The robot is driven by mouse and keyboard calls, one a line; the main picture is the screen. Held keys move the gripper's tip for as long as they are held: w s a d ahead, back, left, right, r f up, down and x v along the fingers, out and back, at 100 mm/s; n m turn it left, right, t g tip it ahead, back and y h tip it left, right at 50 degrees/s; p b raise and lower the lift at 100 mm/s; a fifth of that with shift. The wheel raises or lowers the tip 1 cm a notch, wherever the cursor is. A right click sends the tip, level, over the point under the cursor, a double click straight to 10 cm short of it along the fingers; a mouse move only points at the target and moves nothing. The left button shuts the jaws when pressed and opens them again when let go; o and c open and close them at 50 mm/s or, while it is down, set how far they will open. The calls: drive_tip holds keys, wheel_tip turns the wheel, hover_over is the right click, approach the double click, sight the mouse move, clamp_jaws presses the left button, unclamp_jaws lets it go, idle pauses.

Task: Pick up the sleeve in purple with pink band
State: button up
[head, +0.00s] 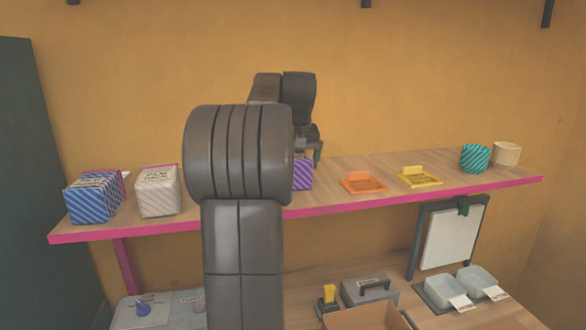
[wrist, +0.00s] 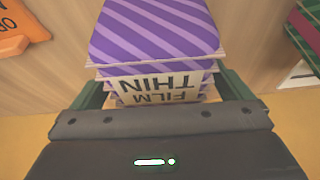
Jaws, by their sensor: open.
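The purple striped sleeve (wrist: 155,30) stands on the shelf. In the wrist view it fills the top middle, with a pale label reading "THIN FILM" upside down and layered pale edges. I cannot make out a pink band on it. In the head view only a small part of the purple sleeve (head: 303,174) shows beside my arm. My gripper (wrist: 163,88) is open, with a green finger on each side of the sleeve's near end. I cannot tell whether either finger touches it. In the head view my arm hides most of the gripper.
On the shelf (head: 375,199), a blue striped pack (head: 92,198) and a pale striped pack (head: 158,191) stand left. An orange stand (head: 363,183), a yellow stand (head: 419,177), a teal striped cup (head: 474,158) and a beige cup (head: 507,153) are right. A red-and-green item (wrist: 304,32) is close by.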

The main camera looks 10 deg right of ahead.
drive_tip(key=shift+f, duration=0.15)
idle(0.3)
drive_tip(key=c, duration=1.3)
